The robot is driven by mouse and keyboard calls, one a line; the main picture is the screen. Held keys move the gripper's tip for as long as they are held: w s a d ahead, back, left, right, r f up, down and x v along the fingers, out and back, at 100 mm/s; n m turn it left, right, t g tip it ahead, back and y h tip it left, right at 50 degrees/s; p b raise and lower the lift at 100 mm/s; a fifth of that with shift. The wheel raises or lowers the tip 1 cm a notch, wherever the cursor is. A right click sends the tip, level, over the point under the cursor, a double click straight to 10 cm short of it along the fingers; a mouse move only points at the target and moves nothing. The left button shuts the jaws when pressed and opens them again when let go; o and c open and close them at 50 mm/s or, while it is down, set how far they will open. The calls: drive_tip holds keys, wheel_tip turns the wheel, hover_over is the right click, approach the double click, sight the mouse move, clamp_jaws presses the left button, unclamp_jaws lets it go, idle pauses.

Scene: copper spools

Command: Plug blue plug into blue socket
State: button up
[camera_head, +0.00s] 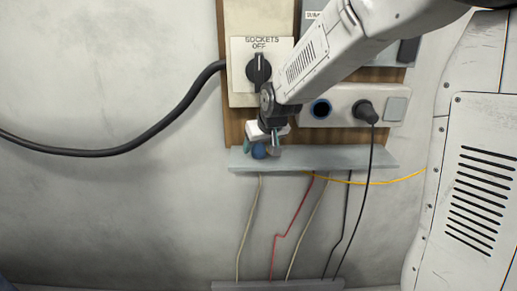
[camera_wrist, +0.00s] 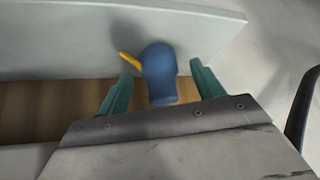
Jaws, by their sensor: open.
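The blue plug (camera_wrist: 158,74) stands on the grey shelf between the two green fingers of my gripper (camera_wrist: 160,90) in the wrist view. Gaps show on both sides of it, so the fingers are open around it and not clamped. In the head view the blue plug (camera_head: 259,151) shows just below my gripper (camera_head: 260,147), low at the left part of the shelf.
A black plug (camera_head: 366,111) with a hanging cable sits in the panel right of the blue socket. A rotary switch (camera_head: 258,69) is above my gripper. The grey shelf (camera_head: 350,159) runs below the panel. A yellow cable (camera_head: 400,180) and several thin wires hang below it.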

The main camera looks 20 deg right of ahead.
drive_tip(key=shift+w+f, duration=0.25)
drive_tip(key=shift+f, duration=0.15)
drive_tip(key=c, duration=1)
drive_tip(key=shift+r, duration=0.5)
drive_tip(key=s, duration=0.6)
drive_tip(key=s+d, duration=0.1)
drive_tip(key=s, duration=1.1)
drive_tip(key=shift+d+r, duration=0.2)
drive_tip(key=shift+r, duration=0.1)
drive_tip(key=shift+d, duration=0.1)
